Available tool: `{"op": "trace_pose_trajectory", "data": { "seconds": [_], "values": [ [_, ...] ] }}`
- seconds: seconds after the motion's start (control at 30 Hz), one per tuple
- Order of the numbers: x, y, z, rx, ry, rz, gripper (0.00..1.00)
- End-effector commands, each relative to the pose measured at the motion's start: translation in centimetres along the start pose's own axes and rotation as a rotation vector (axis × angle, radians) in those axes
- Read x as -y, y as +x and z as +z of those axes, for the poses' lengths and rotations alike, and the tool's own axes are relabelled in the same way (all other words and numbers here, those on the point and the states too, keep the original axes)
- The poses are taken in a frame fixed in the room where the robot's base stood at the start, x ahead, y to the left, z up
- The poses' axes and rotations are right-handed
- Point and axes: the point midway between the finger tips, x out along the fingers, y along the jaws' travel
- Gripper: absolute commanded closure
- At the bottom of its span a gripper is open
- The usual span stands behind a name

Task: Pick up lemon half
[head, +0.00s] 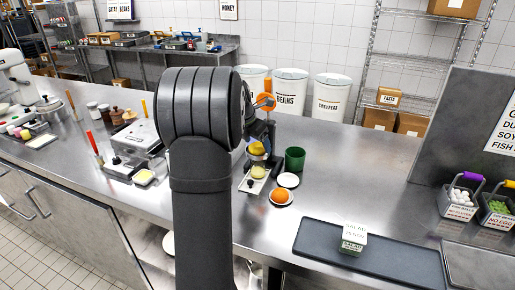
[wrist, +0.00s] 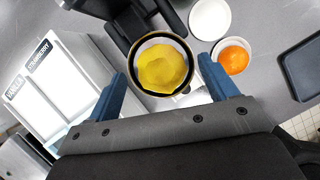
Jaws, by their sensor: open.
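A lumpy yellow piece, which I take for the lemon half (wrist: 160,68), sits in a round, dark-rimmed cup (wrist: 140,44) with a pale inside. In the head view the yellow piece (head: 257,148) shows just right of my arm, at a dark upright device. My gripper (wrist: 162,67) is open, its two blue fingers on either side of the cup in the wrist view. I cannot tell whether the fingers touch the cup. In the head view my gripper is mostly hidden behind my own arm.
A green cup (head: 295,159), a white dish (head: 288,180) and an orange (head: 280,196) on a small plate stand to the right. A dark tray (head: 392,262) with a labelled box (head: 354,238) lies at front right. The counter behind the tray is clear.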

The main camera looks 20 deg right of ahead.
Motion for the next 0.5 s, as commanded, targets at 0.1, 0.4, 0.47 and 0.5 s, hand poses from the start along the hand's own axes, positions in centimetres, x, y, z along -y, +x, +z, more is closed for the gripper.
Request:
{"op": "trace_pose_trajectory", "data": {
  "seconds": [0.1,0.4,0.47,0.5],
  "values": [
    [0.02,0.51,0.0,0.0,0.0,0.0,0.22],
    [0.0,0.43,0.0,0.0,0.0,0.0,0.53],
    [0.0,0.42,0.01,0.0,0.0,0.0,0.65],
    [-0.01,0.42,0.0,0.0,0.0,0.001,0.71]
  ]
}}
